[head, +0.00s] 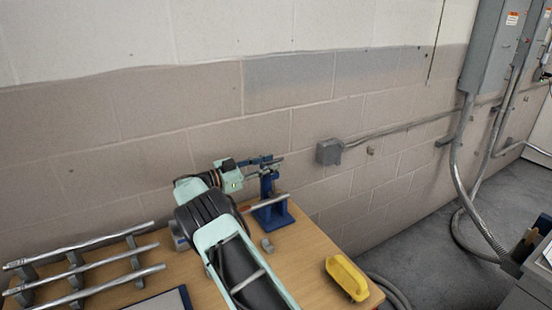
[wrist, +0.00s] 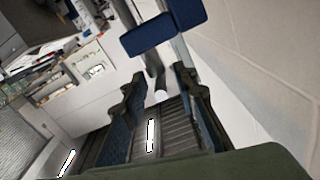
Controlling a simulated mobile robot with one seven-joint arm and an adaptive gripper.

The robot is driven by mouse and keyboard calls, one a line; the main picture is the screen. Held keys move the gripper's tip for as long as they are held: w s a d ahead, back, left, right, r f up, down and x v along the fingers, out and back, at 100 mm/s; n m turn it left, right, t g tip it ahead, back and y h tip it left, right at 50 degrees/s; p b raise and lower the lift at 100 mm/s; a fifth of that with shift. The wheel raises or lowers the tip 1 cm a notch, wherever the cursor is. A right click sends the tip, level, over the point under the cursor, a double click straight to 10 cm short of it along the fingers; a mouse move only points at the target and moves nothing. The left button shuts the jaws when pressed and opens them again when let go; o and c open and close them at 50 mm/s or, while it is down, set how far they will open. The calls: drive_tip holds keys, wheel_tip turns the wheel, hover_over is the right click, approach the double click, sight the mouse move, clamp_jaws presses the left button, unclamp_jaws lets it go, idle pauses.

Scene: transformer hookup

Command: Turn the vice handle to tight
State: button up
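The blue vice (head: 269,187) stands on the wooden table near its back edge. A grey bar crosses near its top, but I cannot clearly tell the handle from the jaws. In the wrist view, blue blocks (wrist: 164,36) at the top look like part of the vice. A grey rod with a pale end (wrist: 161,95) points toward the gap between my fingers; it may be the handle. My gripper (wrist: 158,85) is open, with a finger on either side of that rod end and visible gaps.
Metal pipes (head: 85,268) lie on grey supports at the left of the wooden table (head: 305,262). A block wall stands close behind. A red-and-silver bar (head: 264,202) crosses the vice base.

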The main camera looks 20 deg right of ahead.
drive_tip(key=shift+x, duration=1.5)
drive_tip(key=shift+c, duration=0.4)
clamp_jaws()
